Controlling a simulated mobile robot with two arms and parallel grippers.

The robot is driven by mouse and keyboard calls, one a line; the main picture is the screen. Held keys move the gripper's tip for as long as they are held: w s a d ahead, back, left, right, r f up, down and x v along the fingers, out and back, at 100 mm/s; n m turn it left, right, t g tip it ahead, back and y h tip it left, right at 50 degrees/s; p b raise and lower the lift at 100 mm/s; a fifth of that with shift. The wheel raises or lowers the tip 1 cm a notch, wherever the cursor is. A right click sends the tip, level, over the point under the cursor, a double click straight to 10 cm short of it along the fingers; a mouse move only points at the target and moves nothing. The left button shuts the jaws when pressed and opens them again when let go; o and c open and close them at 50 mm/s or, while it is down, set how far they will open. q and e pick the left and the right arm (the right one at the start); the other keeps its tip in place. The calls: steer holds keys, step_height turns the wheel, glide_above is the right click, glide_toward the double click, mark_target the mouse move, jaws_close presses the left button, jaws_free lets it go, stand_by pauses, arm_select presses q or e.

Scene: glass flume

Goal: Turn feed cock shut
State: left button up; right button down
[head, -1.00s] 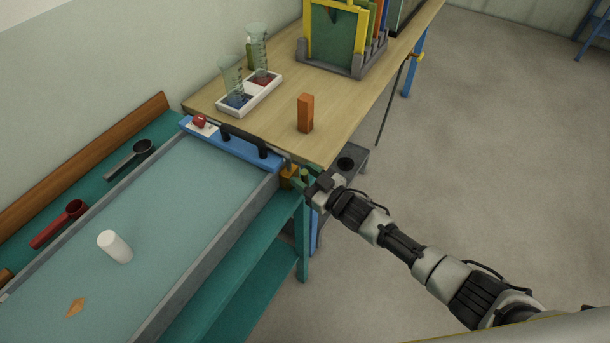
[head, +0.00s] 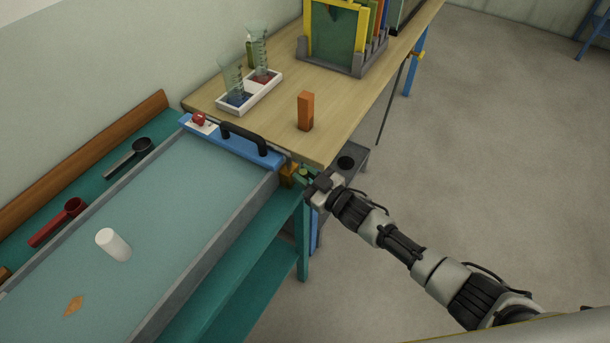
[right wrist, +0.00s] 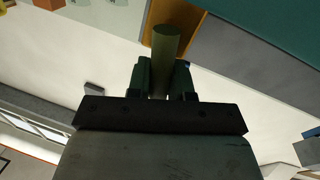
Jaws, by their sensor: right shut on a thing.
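The feed cock is a brass-coloured block (head: 288,175) at the flume's near right corner, beside the bench leg, with a small green handle (head: 303,173). My right gripper (head: 313,184) is at that handle, reaching in from the right. In the right wrist view the green round handle (right wrist: 166,43) stands between the two fingers (right wrist: 163,78), which are shut on it. The brass block (right wrist: 182,23) shows behind it. The fingers partly hide the handle's lower end. My left gripper is not in view.
The water-filled flume (head: 150,210) holds a white cylinder (head: 113,244). A blue panel (head: 262,158) with a black handle (head: 250,136) crosses its end. The wooden bench (head: 270,115) bears an orange block (head: 305,111) and a white tray (head: 222,108). Floor on the right is clear.

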mark_target(299, 195)
steer(key=n+b, duration=0.2)
steer(key=s+f+n+y+b, duration=0.1)
steer(key=n, duration=0.1)
steer(key=a+n+b, duration=0.1)
steer(key=n+b, duration=0.1)
steer(key=n, duration=0.1)
steer(key=shift+s+a+f+b, duration=0.1)
steer(key=shift+s+f+b, duration=0.2)
steer(key=shift+f+b, duration=0.05)
steer(key=n+b, duration=0.1)
steer(key=n+y+b, duration=0.1)
steer(key=n+b, duration=0.1)
steer(key=f+n+b, duration=0.1)
steer(key=n, duration=0.1)
steer(key=shift+s+a+f+y, duration=0.1)
steer(key=shift+s+a+y, duration=0.1)
steer(key=shift+s+y, duration=0.15)
steer(key=shift+s+a+f+n+g+y+b, duration=0.1)
steer(key=shift+f+n+g+y+b, duration=0.1)
steer(key=shift+n+b, duration=0.6)
steer(key=shift+w+d+f+n+g+y+b, duration=0.1)
steer(key=shift+f+n+g+y+b, duration=0.1)
steer(key=shift+n+b, duration=0.6)
steer(key=shift+s+a+f+n+g+y+b, duration=0.15)
steer(key=shift+n+b, duration=0.25)
steer(key=shift+n, duration=0.7)
steer(key=c, duration=1)
jaws_free()
steer(key=shift+r, duration=0.1)
steer(key=shift+c, duration=0.2)
